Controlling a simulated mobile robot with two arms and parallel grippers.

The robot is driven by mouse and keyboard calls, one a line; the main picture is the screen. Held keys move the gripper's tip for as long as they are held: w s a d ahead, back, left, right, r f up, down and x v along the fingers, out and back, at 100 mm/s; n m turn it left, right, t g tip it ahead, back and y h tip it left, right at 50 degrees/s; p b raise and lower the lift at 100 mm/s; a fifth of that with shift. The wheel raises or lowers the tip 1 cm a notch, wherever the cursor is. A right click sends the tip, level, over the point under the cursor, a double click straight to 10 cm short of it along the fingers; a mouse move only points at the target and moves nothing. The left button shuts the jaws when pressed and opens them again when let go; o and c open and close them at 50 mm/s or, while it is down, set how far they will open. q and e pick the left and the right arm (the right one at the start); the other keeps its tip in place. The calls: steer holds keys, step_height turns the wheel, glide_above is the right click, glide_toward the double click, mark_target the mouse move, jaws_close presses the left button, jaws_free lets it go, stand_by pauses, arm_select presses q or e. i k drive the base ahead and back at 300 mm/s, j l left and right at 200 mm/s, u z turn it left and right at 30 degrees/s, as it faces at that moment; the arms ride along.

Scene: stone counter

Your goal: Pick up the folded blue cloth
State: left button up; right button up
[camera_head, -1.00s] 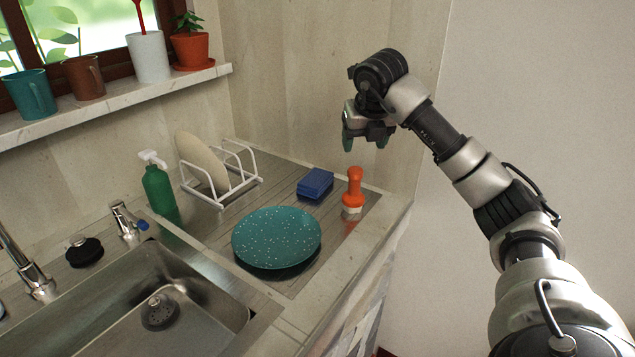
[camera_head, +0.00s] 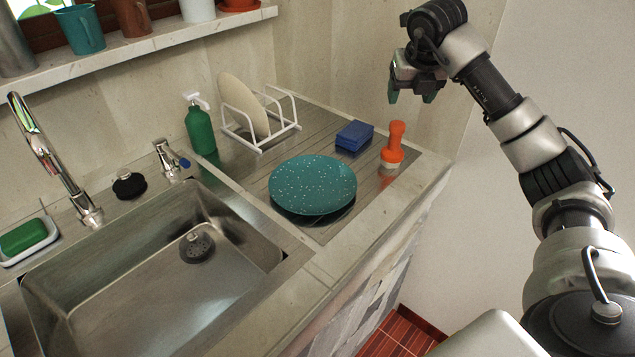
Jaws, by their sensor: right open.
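The folded blue cloth (camera_head: 354,136) lies as a small, thick block on the ribbed metal drainboard, behind the teal plate and left of the orange-handled brush. My right gripper (camera_head: 411,98) is open and empty. It hangs above and to the right of the cloth, over the back right of the counter, with its fingertips pointing down. It is clear of the cloth and of the brush. My left gripper is not in the view.
An orange-handled brush (camera_head: 393,146) stands close right of the cloth. A speckled teal plate (camera_head: 313,184) lies in front. A white rack (camera_head: 281,125) holding a pale plate (camera_head: 242,103) stands left, near a green bottle (camera_head: 200,128). The sink (camera_head: 120,285) is front left.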

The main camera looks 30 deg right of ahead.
mark_target(356, 134)
steer(key=l+u, duration=0.25)
steer(key=l, duration=0.4)
steer(key=k+l+u, duration=0.1)
steer(key=l+u, duration=0.15)
steer(key=l, duration=0.4)
